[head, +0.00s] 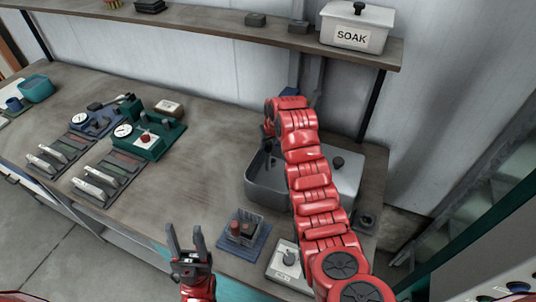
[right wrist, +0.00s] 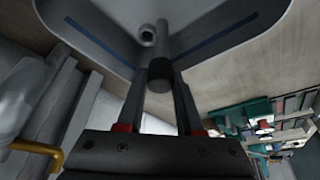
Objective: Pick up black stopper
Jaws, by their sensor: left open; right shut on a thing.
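My right arm reaches over the grey sink (head: 262,190) to its back side. My right gripper (head: 268,130) is partly hidden by the arm there. In the right wrist view its two fingers (right wrist: 160,98) are shut on a grey rod with a dark round end (right wrist: 160,75), close to the sink wall (right wrist: 95,45). I cannot tell whether this is the stopper. A small dark round piece (head: 337,162), possibly the black stopper, sits on the sink's pale right-hand surface. My left gripper (head: 188,245) is open and empty near the bench's front edge.
A blue tray (head: 262,240) with a small rack stands by the front edge. A pale plate with a knob (head: 289,258) is beside my right arm. Green dial equipment (head: 150,140) is at left. A white SOAK box (head: 350,40) stands on the shelf. The bench middle is clear.

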